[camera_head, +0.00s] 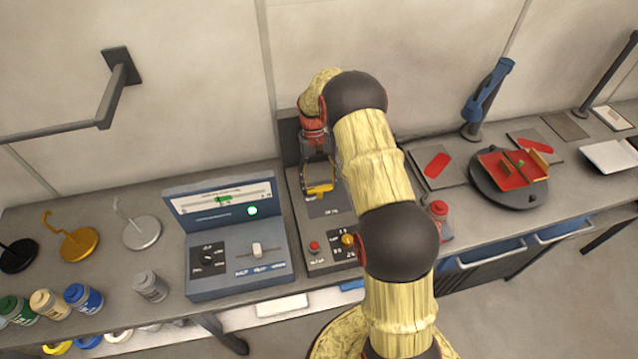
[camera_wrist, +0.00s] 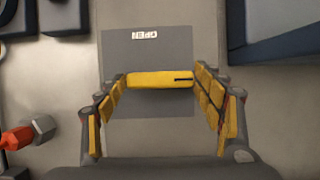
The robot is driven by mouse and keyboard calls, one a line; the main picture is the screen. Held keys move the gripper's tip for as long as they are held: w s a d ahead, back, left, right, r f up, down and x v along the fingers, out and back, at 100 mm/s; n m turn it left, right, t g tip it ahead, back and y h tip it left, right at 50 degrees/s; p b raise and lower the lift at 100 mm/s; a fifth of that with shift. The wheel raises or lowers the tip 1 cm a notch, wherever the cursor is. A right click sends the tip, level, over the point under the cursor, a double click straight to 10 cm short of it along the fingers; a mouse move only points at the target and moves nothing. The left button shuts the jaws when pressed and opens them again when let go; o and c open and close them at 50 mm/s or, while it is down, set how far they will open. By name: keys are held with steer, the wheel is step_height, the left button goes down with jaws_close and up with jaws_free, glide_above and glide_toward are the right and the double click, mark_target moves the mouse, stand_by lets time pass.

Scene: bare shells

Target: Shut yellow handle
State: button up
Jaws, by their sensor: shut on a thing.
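The yellow handle (camera_head: 320,189) is a short bar on the dark panel of a grey box in the middle of the bench. In the wrist view the yellow handle (camera_wrist: 160,79) lies crosswise on a grey plate (camera_wrist: 150,50) with an upside-down label that seems to read OPEN. My gripper (camera_head: 318,178) reaches down over it from the back. In the wrist view my gripper (camera_wrist: 159,82) has its yellow-padded fingers at both ends of the bar, shut on it. My arm hides part of the box's right side.
The same box has a red button (camera_head: 314,246) and a yellow knob (camera_head: 347,240) in front. A blue-grey meter console (camera_head: 238,285) stands close on the left.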

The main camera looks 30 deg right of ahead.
stand_by(0.4)
steer(key=o, duration=1.1)
steer(key=shift+o, duration=0.2)
steer(key=shift+r, duration=0.1)
steer(key=v, duration=1.1)
steer(key=shift+w+r, duration=0.25)
steer(key=shift+r, duration=0.05)
steer(key=shift+d, duration=0.15)
